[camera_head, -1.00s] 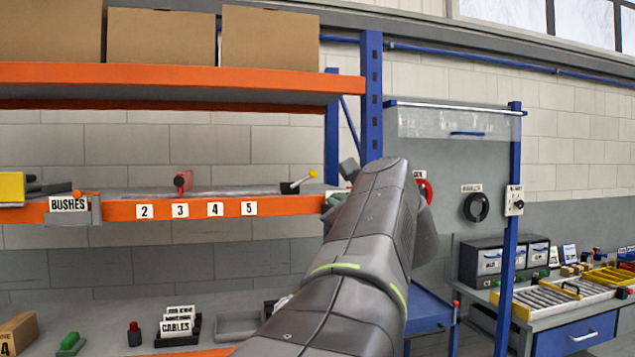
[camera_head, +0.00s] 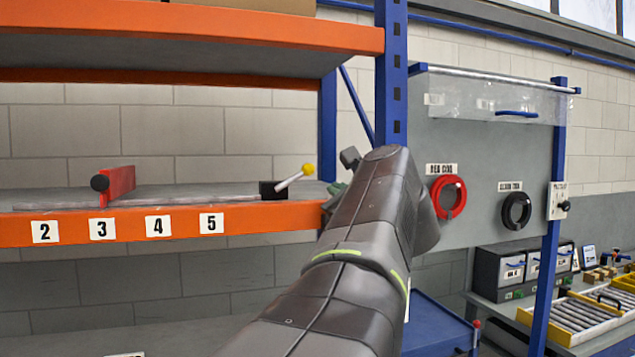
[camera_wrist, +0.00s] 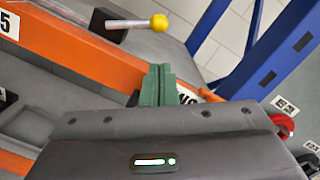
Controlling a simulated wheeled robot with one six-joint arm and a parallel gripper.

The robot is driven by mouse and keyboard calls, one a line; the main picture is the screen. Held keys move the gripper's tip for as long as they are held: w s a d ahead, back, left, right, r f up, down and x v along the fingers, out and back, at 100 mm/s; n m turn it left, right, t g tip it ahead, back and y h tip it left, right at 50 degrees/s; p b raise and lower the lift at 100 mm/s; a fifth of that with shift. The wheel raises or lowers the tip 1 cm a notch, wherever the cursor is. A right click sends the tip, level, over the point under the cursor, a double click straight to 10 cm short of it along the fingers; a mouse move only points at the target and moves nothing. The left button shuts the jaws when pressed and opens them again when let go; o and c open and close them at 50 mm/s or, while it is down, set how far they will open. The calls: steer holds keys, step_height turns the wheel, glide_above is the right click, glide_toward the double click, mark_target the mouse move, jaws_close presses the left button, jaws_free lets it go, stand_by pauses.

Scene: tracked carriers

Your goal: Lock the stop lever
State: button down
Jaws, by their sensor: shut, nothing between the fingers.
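The stop lever is a pale rod (camera_head: 289,182) with a yellow ball knob (camera_head: 309,169), tilted up to the right from a black block (camera_head: 272,190) on the orange shelf's rail. In the wrist view, the yellow knob (camera_wrist: 159,22), rod (camera_wrist: 128,23) and black block (camera_wrist: 108,25) show at the top. My gripper has green fingers (camera_wrist: 158,85), pressed together with nothing between them. They are over the shelf's front edge, apart from the lever. In the head view, my arm hides most of the gripper; a bit of green (camera_head: 335,194) shows right of the knob.
A red stop plate (camera_head: 120,184) with a black knob stands on the rail at left. A blue upright (camera_head: 391,75) rises close behind my arm. An upper orange shelf (camera_head: 200,38) hangs above. Red (camera_head: 447,197) and black (camera_head: 516,211) coils hang on the grey panel at right.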

mark_target(294, 179)
steer(key=shift+s, duration=0.2)
steer(key=shift+w, duration=0.1)
steer(key=p+x, duration=0.3)
steer(key=x, duration=0.7)
stand_by(0.4)
